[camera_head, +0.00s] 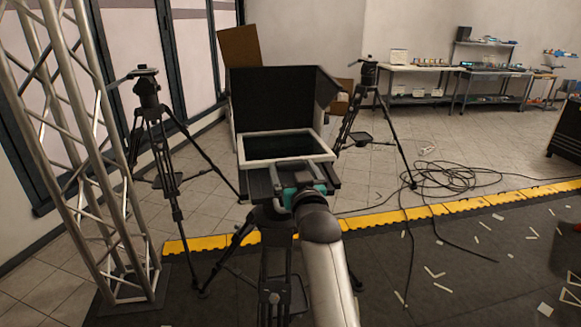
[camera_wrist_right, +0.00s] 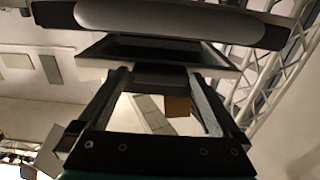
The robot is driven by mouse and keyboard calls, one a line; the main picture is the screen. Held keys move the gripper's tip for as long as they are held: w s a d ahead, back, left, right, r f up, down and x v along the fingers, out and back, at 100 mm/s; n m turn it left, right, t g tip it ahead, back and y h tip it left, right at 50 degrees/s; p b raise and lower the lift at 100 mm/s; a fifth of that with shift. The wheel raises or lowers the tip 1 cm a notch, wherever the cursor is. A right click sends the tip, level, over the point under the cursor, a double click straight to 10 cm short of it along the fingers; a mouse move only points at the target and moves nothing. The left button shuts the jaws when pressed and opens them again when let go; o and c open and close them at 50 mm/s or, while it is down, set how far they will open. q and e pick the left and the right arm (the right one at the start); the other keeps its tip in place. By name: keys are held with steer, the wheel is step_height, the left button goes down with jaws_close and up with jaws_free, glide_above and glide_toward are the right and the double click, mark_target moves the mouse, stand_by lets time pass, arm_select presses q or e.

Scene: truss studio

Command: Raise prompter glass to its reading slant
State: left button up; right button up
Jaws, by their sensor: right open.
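The prompter stands on a tripod in the middle of the head view, with a black hood (camera_head: 273,99) at its back. Its glass (camera_head: 278,146), a dark pane in a pale frame, lies low and nearly flat in front of the hood. My right gripper (camera_head: 291,171) is open at the near edge of the glass frame. I cannot tell whether it touches the frame. In the right wrist view, the open fingers (camera_wrist_right: 158,82) reach toward the framed pane (camera_wrist_right: 150,52), with nothing clearly held between them. My left gripper is not in view.
A metal truss (camera_head: 87,150) and a tripod (camera_head: 158,140) stand at left. Another tripod (camera_head: 372,120) stands behind right. Coiled cables (camera_head: 445,177) and pale scraps (camera_head: 433,272) lie on the floor at right. Loaded tables (camera_head: 425,68) stand along the back wall.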

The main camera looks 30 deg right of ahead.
jaws_close()
stand_by(0.9)
